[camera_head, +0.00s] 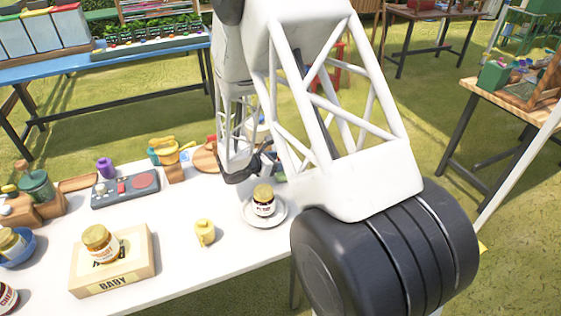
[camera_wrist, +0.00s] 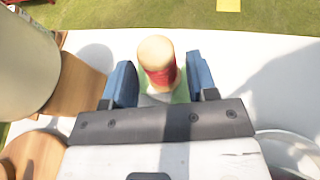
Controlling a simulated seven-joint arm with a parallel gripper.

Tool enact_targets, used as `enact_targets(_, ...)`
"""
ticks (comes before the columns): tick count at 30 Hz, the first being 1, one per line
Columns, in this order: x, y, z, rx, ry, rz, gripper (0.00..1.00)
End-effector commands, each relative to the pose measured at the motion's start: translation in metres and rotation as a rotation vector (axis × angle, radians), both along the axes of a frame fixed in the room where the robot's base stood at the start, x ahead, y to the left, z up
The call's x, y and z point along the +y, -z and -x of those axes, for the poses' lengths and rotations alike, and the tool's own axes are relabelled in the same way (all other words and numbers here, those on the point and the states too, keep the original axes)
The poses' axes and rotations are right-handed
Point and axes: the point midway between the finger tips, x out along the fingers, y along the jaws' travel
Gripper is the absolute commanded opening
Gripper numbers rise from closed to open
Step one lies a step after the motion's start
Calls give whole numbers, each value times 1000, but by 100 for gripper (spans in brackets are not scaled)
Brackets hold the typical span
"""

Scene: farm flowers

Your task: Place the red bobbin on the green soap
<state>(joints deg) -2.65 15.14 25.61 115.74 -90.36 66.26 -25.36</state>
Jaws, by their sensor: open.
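The red bobbin (camera_wrist: 160,72), with a cream round top, stands between the two blue fingers of my gripper (camera_wrist: 157,84) in the wrist view. The fingers are open, one on each side of it, with a narrow gap visible at the right. The green soap (camera_wrist: 182,92) shows as a pale green patch directly beneath the bobbin, mostly hidden by it. The bobbin appears upright on the soap, though the contact is hidden. In the head view my gripper is low over the white table behind the jar plate, largely covered by my arm; the bobbin cannot be made out there.
A jar (camera_head: 264,203) stands on a white plate (camera_head: 249,215) near my gripper. A yellow object (camera_head: 204,233), a box marked BABY (camera_head: 112,272) with a jar on top, and a grey device (camera_head: 125,190) are further left. In the wrist view, a large beige cylinder (camera_wrist: 25,65) is close at left.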

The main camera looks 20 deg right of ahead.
Motion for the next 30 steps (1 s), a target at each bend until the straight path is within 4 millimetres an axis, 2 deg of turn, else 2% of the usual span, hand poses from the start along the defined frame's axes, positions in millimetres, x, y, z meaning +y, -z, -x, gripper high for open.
enact_targets(18,73,-30,17,-1,-1,1,53)
enact_targets(24,86,-35,20,0,0,0,53)
enact_targets(30,91,-36,21,0,1,0,53)
